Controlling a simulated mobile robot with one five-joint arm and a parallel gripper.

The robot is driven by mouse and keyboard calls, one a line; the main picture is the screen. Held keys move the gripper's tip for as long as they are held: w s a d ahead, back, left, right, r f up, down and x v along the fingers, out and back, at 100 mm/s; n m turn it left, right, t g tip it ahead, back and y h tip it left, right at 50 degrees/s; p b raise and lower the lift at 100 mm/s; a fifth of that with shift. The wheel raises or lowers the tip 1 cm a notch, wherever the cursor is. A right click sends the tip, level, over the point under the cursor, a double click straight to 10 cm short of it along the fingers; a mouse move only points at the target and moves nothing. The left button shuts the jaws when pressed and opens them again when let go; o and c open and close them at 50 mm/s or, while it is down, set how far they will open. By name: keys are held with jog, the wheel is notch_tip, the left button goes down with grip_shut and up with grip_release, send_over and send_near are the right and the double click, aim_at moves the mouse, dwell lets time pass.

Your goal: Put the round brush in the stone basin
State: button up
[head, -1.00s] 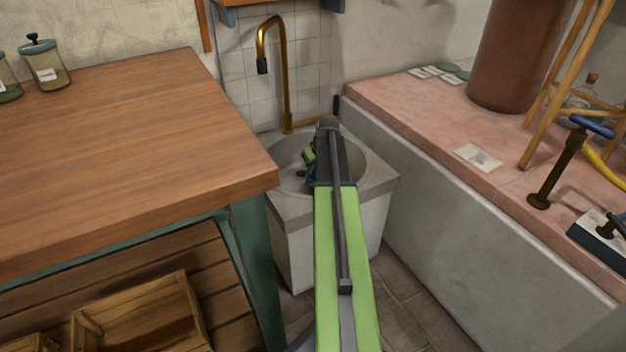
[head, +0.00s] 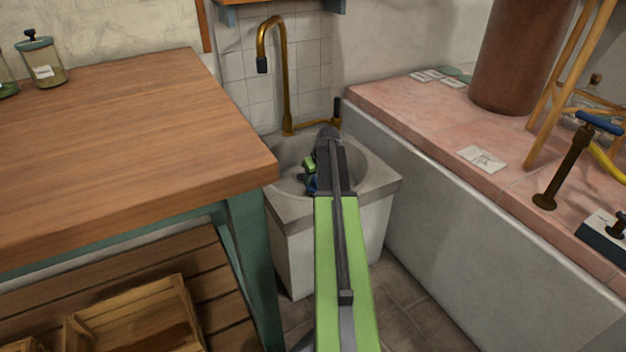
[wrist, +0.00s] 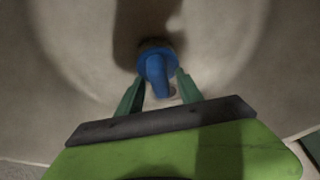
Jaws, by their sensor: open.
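The stone basin (head: 385,184) is a grey sink with a round bowl, between the wooden table and the pink-topped ledge. My arm reaches over it, and my gripper (wrist: 160,82) points down into the bowl. The gripper is open, with one green finger on each side of the blue round brush (wrist: 155,68). The brush has a round blue disc and a blue handle towards my palm. A small blue part of it (head: 311,184) shows beside my arm in the head view. I cannot tell whether the brush rests on the bowl floor. My arm hides much of the bowl.
A brass tap (head: 284,80) rises behind the basin. The wooden table (head: 120,140) stands close on the left, with glass jars at its back. The pink-tiled ledge (head: 400,100) on the right carries a brown cylinder (head: 515,55), a wooden stool and a blue-handled valve.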

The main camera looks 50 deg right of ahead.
jog(key=p+v, duration=1.1)
jog(key=v, duration=0.1)
jog(key=shift+r, duration=0.25)
